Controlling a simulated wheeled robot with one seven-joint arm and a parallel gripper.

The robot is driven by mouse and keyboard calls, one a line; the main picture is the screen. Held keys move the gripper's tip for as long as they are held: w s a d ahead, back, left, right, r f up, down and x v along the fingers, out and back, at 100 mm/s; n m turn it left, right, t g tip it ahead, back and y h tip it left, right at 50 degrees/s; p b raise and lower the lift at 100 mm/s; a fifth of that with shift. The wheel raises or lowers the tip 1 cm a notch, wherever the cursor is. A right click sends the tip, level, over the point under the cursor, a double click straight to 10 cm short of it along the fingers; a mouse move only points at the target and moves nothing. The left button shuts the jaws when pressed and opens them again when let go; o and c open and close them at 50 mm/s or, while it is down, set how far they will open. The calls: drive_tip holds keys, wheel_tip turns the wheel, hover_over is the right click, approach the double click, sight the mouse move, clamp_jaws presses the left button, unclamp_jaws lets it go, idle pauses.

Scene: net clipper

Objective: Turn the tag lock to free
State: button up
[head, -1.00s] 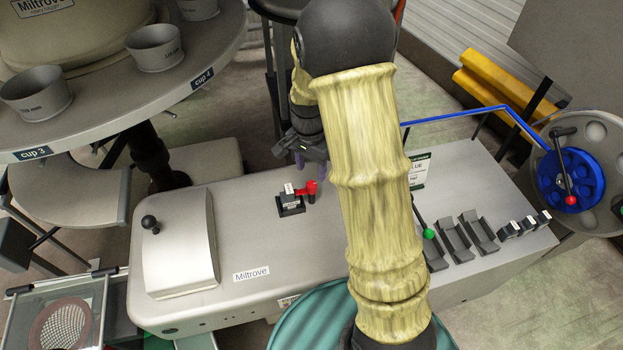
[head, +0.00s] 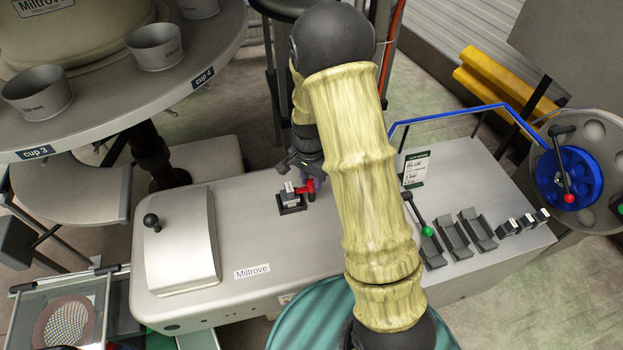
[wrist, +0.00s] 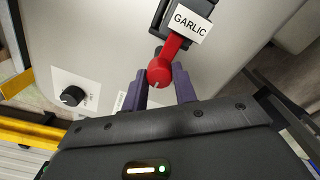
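A red lever with a round knob (wrist: 158,72) sits on a small black block with a white tag reading GARLIC (wrist: 188,22); in the head view the red lever (head: 308,188) stands on the grey machine top. A black turning knob (wrist: 72,95) on a white plate lies lower left in the wrist view; its print is too small to read. No label I can read names the tag lock. My gripper (wrist: 163,90) is open, its two purple fingers either side of the red knob or just short of it; contact cannot be told. In the head view my gripper (head: 305,172) is partly hidden by my arm.
A green-knobbed lever (head: 427,231) and black slots stand on the machine's right. A blue wheel with a red-knobbed crank (head: 569,198) is at far right. A grey hood (head: 182,250) is on the left, below the round cup table (head: 110,110).

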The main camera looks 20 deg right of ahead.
drive_tip(key=shift+n, duration=0.4)
drive_tip(key=n+b, duration=0.1)
drive_tip(key=n, duration=0.6)
drive_tip(key=shift+n, duration=0.4)
drive_tip(key=n, duration=0.4)
drive_tip(key=shift+r+n+t, duration=0.1)
drive_tip(key=shift+n+t, duration=0.2)
drive_tip(key=n, duration=0.4)
drive_tip(key=shift+n, duration=0.4)
drive_tip(key=o, duration=1)
